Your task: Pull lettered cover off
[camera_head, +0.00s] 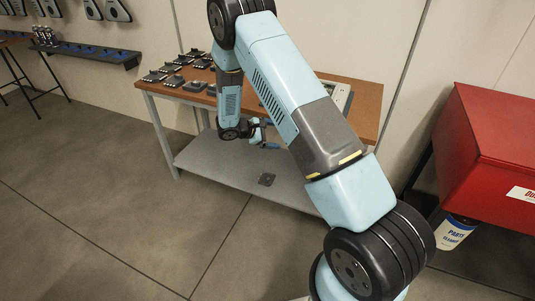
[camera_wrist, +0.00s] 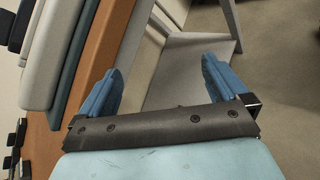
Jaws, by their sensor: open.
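My gripper (camera_head: 266,134) is open and empty beside the front edge of the wooden bench. In the wrist view its two blue fingers (camera_wrist: 162,75) are spread apart, with only the bench's lower part and floor between them. A pale, layered, box-like unit (camera_head: 342,97) sits on the bench, mostly hidden behind my arm. In the wrist view a layered unit with pale and dark teal parts (camera_wrist: 62,50) lies left of the fingers, apart from them. No lettering shows on it, so I cannot tell which part is the lettered cover.
The bench (camera_head: 366,97) has several dark parts (camera_head: 172,80) on its left end. A red cabinet (camera_head: 490,140) and a parts-cleaner container (camera_head: 455,232) stand right. Floor at left is clear.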

